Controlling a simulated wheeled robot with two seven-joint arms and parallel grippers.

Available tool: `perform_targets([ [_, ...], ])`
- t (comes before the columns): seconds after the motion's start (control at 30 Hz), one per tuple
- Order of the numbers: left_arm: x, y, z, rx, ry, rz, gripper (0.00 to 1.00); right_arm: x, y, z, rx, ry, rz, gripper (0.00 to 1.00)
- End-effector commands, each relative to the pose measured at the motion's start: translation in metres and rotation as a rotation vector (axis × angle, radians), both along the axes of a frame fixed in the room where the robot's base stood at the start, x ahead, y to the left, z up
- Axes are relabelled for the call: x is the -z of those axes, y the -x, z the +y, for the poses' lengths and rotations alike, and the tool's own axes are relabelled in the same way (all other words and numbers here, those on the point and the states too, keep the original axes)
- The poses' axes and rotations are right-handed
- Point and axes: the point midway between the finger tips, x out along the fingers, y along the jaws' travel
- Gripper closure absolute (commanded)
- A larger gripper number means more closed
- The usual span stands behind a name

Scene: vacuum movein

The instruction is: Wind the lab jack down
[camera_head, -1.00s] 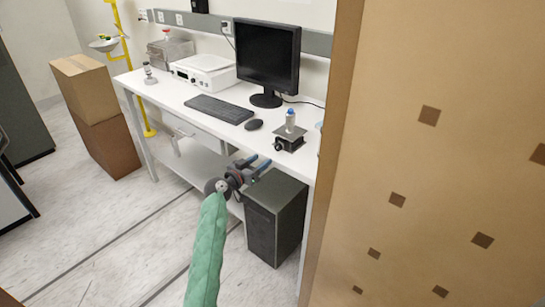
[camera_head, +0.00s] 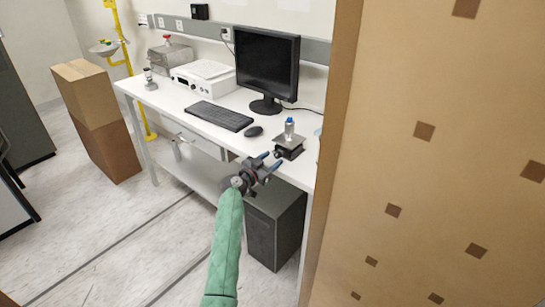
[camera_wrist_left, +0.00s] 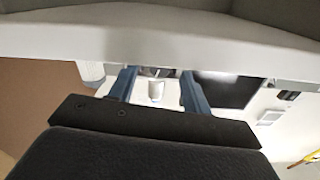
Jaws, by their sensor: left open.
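The lab jack (camera_head: 289,148) is a small dark device on the white bench near its front edge, right of the mouse. Its top plate stands a little above its base, and a small clear bottle with a blue cap (camera_head: 289,130) stands upright on it. A dark knob (camera_head: 278,154) is on its front left side. My left gripper (camera_head: 269,161) is open and empty, just in front of the knob and apart from it. In the left wrist view its blue fingers (camera_wrist_left: 157,80) are spread, with a small pale object between them in the background. My right gripper is not in view.
The bench (camera_head: 180,100) holds a monitor (camera_head: 267,62), a keyboard (camera_head: 220,116) and a mouse (camera_head: 253,132). A black computer case (camera_head: 275,228) stands below my gripper. A large brown panel (camera_head: 440,150) closes off the right side.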

Motion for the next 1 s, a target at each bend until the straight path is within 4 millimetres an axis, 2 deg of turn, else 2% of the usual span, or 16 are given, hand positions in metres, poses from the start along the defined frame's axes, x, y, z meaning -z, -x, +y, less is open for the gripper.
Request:
perform_targets([
  [0.2,-0.001,-0.008,-0.007,0.001,0.001,0.0,0.51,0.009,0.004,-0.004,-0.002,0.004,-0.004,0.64],
  [0.47,0.0,-0.009,-0.007,0.001,0.001,-0.001,0.51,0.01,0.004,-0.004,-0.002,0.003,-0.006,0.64],
  [0.57,0.0,-0.009,-0.007,0.0,0.001,-0.001,0.67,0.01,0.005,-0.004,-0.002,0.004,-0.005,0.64],
  [0.7,0.0,-0.009,-0.007,0.0,0.001,-0.001,0.95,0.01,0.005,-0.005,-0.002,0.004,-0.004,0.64],
  [0.9,0.001,-0.009,-0.006,0.0,0.003,0.002,0.96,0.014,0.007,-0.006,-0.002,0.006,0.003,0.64],
  [1.0,0.003,-0.009,-0.005,0.0,0.012,0.01,0.96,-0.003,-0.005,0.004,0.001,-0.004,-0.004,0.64],
])
